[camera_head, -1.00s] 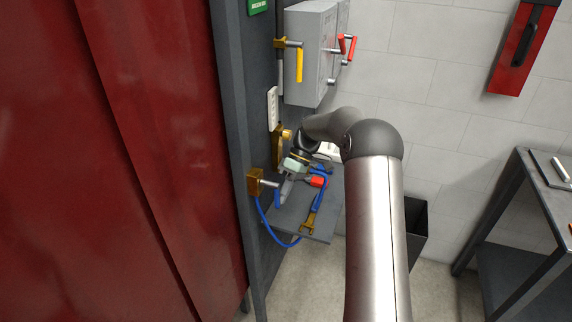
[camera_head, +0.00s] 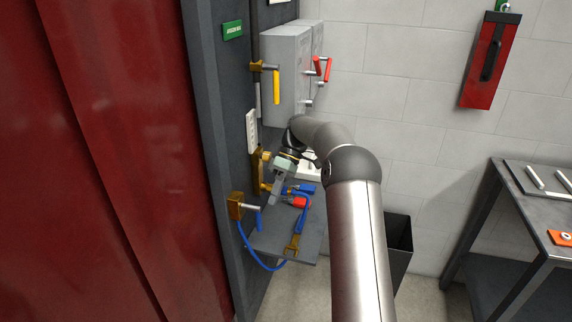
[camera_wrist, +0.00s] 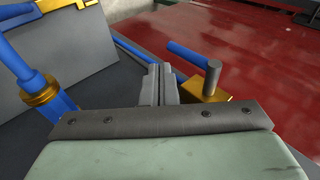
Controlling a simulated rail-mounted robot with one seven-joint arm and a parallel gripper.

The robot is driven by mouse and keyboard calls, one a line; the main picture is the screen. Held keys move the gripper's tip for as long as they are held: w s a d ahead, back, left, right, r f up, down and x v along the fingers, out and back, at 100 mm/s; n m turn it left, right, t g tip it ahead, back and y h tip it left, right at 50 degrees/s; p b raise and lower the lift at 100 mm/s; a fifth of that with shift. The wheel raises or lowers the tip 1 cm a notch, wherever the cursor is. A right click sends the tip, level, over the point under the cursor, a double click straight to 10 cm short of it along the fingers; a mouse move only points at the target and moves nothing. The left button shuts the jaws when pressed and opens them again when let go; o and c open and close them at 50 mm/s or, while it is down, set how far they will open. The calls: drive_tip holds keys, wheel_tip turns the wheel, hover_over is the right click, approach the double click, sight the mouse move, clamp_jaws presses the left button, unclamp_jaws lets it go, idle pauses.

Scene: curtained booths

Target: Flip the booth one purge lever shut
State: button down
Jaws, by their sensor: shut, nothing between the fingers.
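A brass valve (camera_head: 236,206) on the dark booth post carries a grey stem and a short blue lever (camera_head: 259,219), which hangs down. No readable label says whether this is the purge lever. In the wrist view the brass valve (camera_wrist: 208,90) and blue lever (camera_wrist: 187,55) lie just right of and beyond my fingertips. A yellow lever (camera_head: 277,87) hangs down higher on the post. My gripper (camera_head: 277,192) is shut and empty, a little above and right of the blue lever, apart from it; its fingers also show in the wrist view (camera_wrist: 161,82).
A grey shelf (camera_head: 270,244) below my gripper holds a blue torch (camera_head: 301,217) and a red-ended item (camera_head: 298,202). A blue hose loops from the valve. Grey boxes (camera_head: 288,75) with red levers are above. A red curtain (camera_head: 110,160) fills the left; a metal table (camera_head: 535,215) stands right.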

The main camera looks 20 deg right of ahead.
drive_tip(key=p+v, duration=0.8)
drive_tip(key=v, duration=0.2)
drive_tip(key=shift+d+r, duration=0.2)
drive_tip(key=shift+r, duration=0.1)
drive_tip(key=shift+f, duration=0.1)
